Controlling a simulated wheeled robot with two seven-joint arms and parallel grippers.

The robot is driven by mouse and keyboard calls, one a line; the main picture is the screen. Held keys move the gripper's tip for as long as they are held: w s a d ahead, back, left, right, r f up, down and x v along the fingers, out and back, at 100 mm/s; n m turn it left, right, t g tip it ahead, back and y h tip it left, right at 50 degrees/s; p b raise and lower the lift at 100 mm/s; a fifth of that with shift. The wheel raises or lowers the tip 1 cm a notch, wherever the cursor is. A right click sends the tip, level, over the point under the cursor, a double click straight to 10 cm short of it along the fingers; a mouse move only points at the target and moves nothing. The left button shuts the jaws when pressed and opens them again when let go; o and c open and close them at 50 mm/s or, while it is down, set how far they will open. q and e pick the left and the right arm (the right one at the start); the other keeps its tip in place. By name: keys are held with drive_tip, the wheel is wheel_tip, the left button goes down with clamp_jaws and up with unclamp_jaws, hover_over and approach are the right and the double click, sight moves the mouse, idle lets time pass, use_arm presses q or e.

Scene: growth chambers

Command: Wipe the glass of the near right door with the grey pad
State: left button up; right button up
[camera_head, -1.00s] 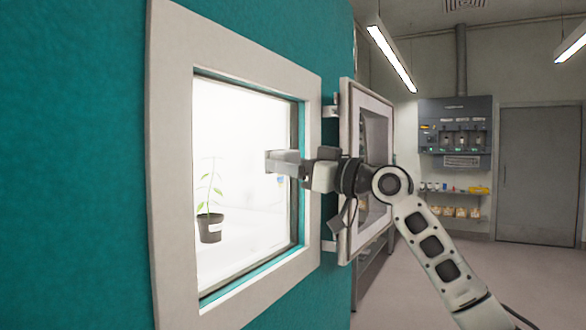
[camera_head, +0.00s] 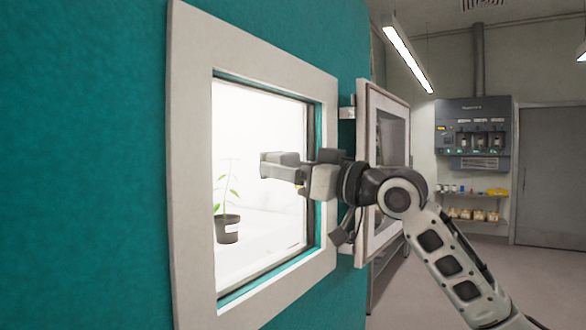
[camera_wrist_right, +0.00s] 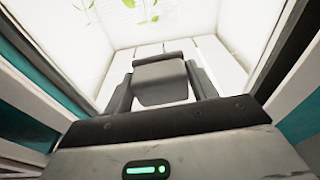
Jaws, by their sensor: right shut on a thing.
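The grey pad (camera_head: 274,158) is held in my right gripper (camera_head: 290,170), in front of or just inside the bright chamber opening; I cannot tell how deep. In the right wrist view the grey pad (camera_wrist_right: 160,82) sits between both fingers of my right gripper (camera_wrist_right: 160,92). The door (camera_head: 366,120) stands swung open to the right of the opening, on hinges. Its glass (camera_head: 392,135) faces partly away and is partly hidden behind my right wrist. The pad is apart from this glass, to its left. My left gripper is out of view.
A pale frame (camera_head: 195,200) surrounds the opening in the teal wall (camera_head: 90,170). A potted plant (camera_head: 227,230) stands inside on a white floor. A wall unit (camera_head: 475,130) and shelf (camera_head: 475,194) are far behind, with clear floor (camera_head: 410,290) at right.

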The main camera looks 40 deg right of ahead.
sight(256, 165)
drive_tip(key=shift+s+a, duration=0.35)
drive_tip(key=shift+a, duration=0.55)
drive_tip(key=shift+s+a, duration=0.35)
drive_tip(key=shift+a, duration=0.55)
